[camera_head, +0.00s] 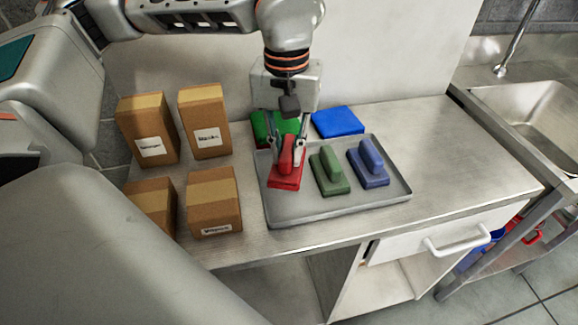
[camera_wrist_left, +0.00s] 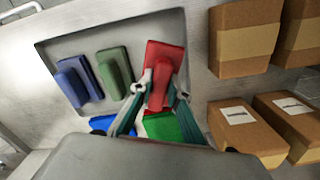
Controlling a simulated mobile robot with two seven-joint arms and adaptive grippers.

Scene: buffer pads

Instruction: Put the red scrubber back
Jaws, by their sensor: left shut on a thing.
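The red scrubber (camera_head: 287,175) is a red block with a raised handle at the left end of the grey tray (camera_head: 310,211). My left gripper (camera_head: 286,155) comes down from above and is shut on its handle. In the left wrist view the red scrubber (camera_wrist_left: 164,62) sits between the fingertips of my left gripper (camera_wrist_left: 158,88). I cannot tell whether its base touches the tray. A green scrubber (camera_head: 329,170) and a blue scrubber (camera_head: 368,163) stand on the tray to its right. My right gripper is not in view.
A green pad (camera_head: 262,127) and a blue pad (camera_head: 337,121) lie behind the tray. Several cardboard boxes (camera_head: 206,122) stand to the left. A sink (camera_head: 535,110) is at the right. The counter right of the tray (camera_head: 450,150) is clear.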

